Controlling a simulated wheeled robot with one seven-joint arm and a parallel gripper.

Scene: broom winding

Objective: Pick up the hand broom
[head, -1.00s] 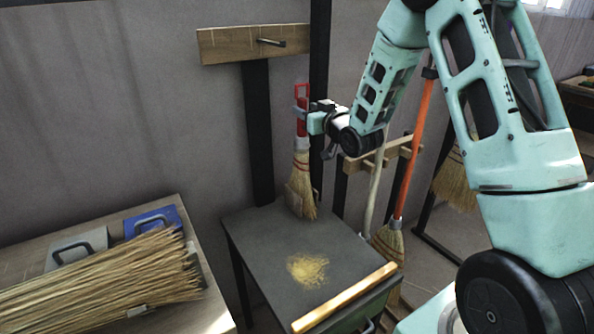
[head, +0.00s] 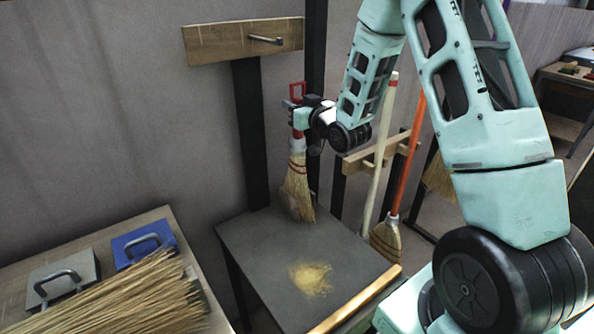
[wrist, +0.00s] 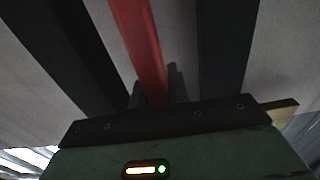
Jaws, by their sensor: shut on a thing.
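The hand broom (head: 297,188) has a red handle and straw bristles with red stitching. It hangs nearly upright in front of the wall, with its bristle tips at the back of the dark table top. My gripper (head: 299,118) is shut on the red handle, above the bristles. In the wrist view the red handle (wrist: 140,45) runs up between the two dark fingers. I cannot tell whether the bristle tips touch the table.
The dark table (head: 258,245) bears a small straw pile (head: 311,278) and a wooden strip (head: 355,301). A wooden board with a hook (head: 225,43) is above. Long brooms (head: 386,235) stand in a rack to the right. A straw bundle (head: 130,300) lies at left.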

